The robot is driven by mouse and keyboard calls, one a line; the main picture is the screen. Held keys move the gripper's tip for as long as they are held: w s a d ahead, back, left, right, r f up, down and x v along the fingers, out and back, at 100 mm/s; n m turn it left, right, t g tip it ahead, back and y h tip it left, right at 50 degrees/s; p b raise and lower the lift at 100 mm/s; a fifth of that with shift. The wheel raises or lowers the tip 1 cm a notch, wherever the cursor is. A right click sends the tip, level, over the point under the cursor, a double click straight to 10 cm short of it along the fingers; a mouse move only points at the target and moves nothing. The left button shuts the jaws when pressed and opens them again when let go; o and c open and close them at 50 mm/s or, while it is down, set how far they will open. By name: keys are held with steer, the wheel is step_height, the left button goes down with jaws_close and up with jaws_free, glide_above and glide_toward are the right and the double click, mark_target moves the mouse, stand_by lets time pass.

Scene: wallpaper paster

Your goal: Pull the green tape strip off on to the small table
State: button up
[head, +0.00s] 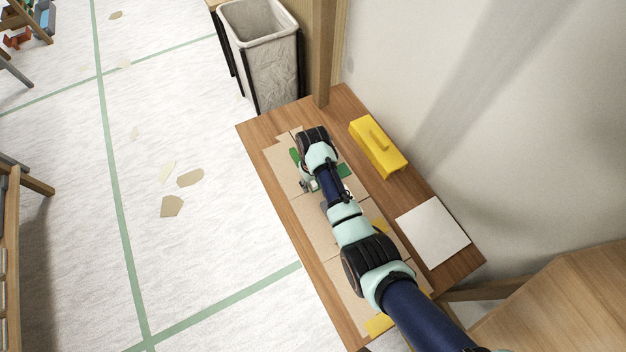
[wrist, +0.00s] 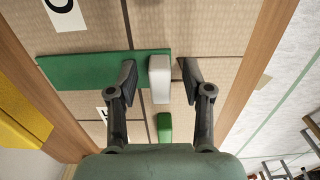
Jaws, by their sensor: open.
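The green tape strip (wrist: 80,70) lies across the tan panel on the small table (head: 257,140) in the wrist view. In the head view its green shows on both sides of my arm, with one part to the right (head: 344,171). My gripper (wrist: 158,66) is open over the strip's right end. A small white block (wrist: 160,84) stands between the fingers, with a gap at the right finger; I cannot tell whether the left one touches it. A small green block (wrist: 164,127) lies nearer the wrist. In the head view my arm hides much of the panel.
A yellow toolbox-like case (head: 378,147) and a white sheet (head: 432,231) lie on the table's right side, by the wall. A lined bin (head: 262,50) stands beyond the far end. Yellow strips show near the table's front. Paper scraps (head: 172,206) lie on the floor.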

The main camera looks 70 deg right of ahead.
steer(key=shift+c, duration=0.2)
jaws_close()
steer(key=c, duration=0.7)
jaws_free()
jaws_close()
steer(key=shift+r, duration=0.1)
steer(key=shift+r+p, duration=0.95)
steer(key=shift+p, duration=0.25)
